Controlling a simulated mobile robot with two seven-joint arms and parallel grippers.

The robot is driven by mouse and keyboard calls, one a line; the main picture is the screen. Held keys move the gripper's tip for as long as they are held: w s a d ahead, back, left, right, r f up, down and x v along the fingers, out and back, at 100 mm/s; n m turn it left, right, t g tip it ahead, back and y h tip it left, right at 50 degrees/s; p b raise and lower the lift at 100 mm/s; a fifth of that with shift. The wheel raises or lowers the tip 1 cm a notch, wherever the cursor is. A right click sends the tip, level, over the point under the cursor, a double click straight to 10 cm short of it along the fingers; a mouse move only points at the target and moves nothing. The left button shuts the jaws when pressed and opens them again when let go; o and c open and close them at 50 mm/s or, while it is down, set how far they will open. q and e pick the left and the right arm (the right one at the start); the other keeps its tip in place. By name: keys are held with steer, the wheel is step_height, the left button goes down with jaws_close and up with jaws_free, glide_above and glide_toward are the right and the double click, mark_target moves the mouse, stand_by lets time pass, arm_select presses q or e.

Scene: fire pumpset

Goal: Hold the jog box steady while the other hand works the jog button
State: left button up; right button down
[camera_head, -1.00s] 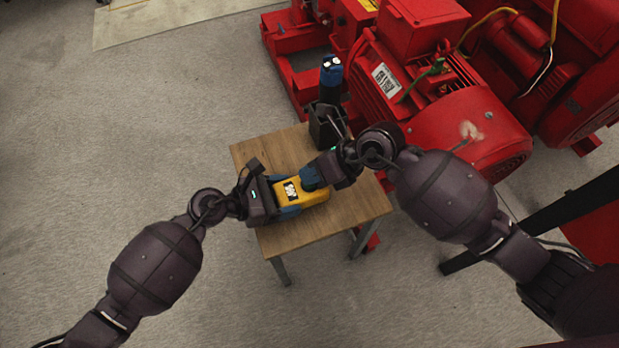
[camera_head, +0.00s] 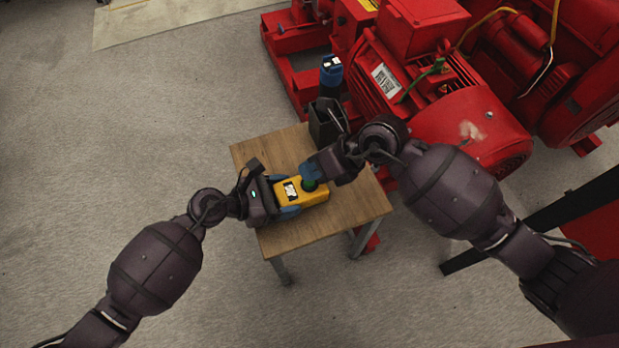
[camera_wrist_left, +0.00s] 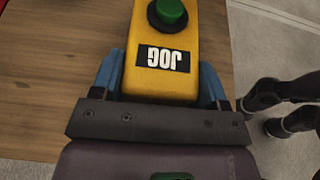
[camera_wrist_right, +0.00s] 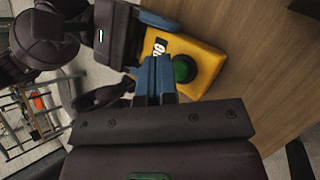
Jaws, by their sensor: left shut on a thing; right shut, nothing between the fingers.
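The yellow jog box (camera_head: 318,195) lies on a small wooden table, with a black-and-white JOG label (camera_wrist_left: 162,58) on its top face. Its round green jog button (camera_head: 309,185) is uncovered and also shows in the left wrist view (camera_wrist_left: 170,12). My left gripper (camera_wrist_left: 160,82) is shut on the box, one blue finger along each side at the label end. My right gripper (camera_wrist_right: 155,75) is shut and empty. Its blue fingertips are close beside the green button in the right wrist view (camera_wrist_right: 184,69). I cannot tell how high above the box they are.
The wooden table (camera_head: 350,205) has bare top around the box. A dark holder (camera_head: 325,122) with a blue-topped object (camera_head: 331,70) stands at its far edge. Behind and right is the large red pump machinery (camera_head: 450,110). Open grey floor lies to the left.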

steer(key=shift+r, duration=2.55)
arm_select(q)
steer(key=o, duration=1.2)
steer(key=shift+a, duration=0.1)
steer(key=v, duration=1.1)
steer(key=shift+s+a+r, duration=0.15)
steer(key=shift+a+r, duration=0.05)
steer(key=shift+a, duration=0.15)
